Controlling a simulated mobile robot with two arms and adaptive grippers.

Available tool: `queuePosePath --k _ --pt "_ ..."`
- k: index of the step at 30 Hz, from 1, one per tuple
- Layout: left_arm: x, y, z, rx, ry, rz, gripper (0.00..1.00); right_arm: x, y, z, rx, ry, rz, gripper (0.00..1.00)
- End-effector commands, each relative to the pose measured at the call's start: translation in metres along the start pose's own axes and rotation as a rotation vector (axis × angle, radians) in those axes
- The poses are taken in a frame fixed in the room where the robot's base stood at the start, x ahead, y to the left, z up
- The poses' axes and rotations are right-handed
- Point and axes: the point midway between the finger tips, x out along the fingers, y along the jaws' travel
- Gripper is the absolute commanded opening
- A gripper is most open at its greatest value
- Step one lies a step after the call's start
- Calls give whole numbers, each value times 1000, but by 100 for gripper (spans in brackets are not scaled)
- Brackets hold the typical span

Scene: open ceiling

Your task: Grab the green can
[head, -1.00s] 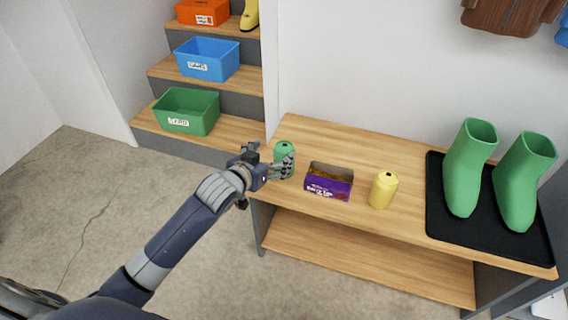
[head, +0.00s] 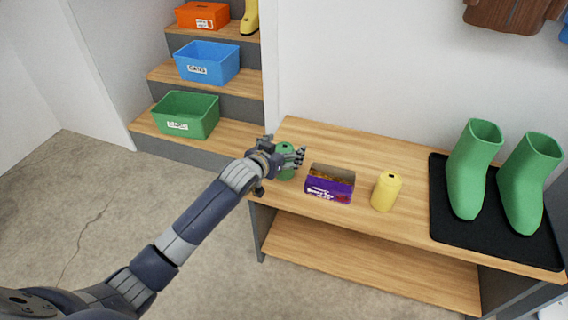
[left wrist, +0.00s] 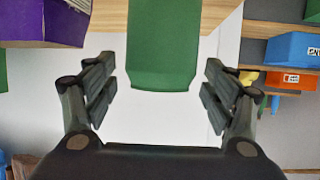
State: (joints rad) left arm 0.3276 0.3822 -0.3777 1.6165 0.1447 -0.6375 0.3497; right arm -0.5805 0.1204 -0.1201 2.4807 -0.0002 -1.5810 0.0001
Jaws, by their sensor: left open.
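The green can (head: 287,150) stands on the wooden bench near its left end. In the head view my left gripper (head: 288,158) is at the can and partly hides it. In the left wrist view the green can (left wrist: 163,45) is between the two open fingers of the left gripper (left wrist: 156,88), with a gap on each side. The fingers do not appear to touch it. My right gripper is not in view.
A purple box (head: 329,185) stands just right of the can, then a yellow can (head: 385,191). Green boots (head: 470,170) stand on a black tray (head: 452,231) at the right. Stepped shelves with a green bin (head: 187,114) and blue bin (head: 207,62) are at left.

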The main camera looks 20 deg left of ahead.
Motion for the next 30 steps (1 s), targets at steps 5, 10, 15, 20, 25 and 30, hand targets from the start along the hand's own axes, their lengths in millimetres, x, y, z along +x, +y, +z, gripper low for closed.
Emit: queuePosePath --k 5,10,15,20,25,30 --pt "0 0 0 0 0 0 66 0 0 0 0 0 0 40" --pt "0 0 0 0 0 0 42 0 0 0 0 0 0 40" --pt "0 0 0 0 0 0 42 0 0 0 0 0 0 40" --pt "-1 0 -1 0 0 0 42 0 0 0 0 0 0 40" --pt "-4 0 -8 0 2 0 42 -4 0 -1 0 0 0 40" --pt "-11 0 -28 1 3 0 42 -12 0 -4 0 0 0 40"
